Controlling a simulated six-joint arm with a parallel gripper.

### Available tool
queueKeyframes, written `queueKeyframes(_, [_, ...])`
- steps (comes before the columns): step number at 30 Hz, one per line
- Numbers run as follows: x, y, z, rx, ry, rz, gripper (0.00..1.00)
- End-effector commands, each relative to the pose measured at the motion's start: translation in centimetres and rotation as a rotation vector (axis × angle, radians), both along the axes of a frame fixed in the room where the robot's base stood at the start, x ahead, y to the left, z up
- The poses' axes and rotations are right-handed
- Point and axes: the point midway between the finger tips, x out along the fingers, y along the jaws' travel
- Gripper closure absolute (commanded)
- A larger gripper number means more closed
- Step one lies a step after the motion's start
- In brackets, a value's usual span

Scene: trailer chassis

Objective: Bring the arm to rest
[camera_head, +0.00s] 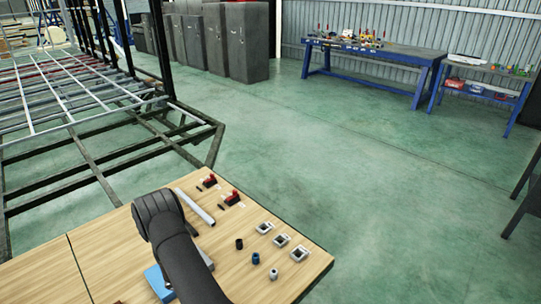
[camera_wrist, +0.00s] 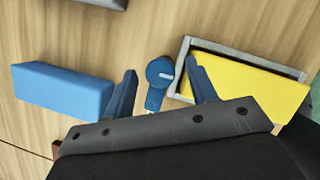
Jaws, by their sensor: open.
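My dark arm (camera_head: 180,250) reaches over the wooden table in the head view, bent at a rounded black joint. The arm hides my gripper there. In the wrist view my gripper (camera_wrist: 161,66) has its two blue fingers spread apart. A small blue part with a round head and short stem (camera_wrist: 160,70) shows between the fingers, and I see no finger closed on it. A blue block (camera_wrist: 62,89) lies left of the fingers. A yellow block (camera_wrist: 245,82) lies at the right, in or against a grey frame (camera_wrist: 184,55).
The wooden table (camera_head: 100,255) holds a light bar (camera_head: 195,207), red-and-black parts (camera_head: 232,198), grey square parts (camera_head: 282,240) and small cylinders (camera_head: 255,258). A metal trailer chassis (camera_head: 85,165) stands beyond at left. A blue workbench (camera_head: 370,57) stands far back. Green floor between is clear.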

Motion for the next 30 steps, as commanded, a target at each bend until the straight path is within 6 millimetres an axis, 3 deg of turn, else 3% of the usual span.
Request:
queueKeyframes(12, [-0.01,-0.16,0.04,-0.001,-0.001,0.189,0.48])
queueKeyframes(30, [-0.01,-0.13,0.03,0.000,-0.001,0.212,0.48])
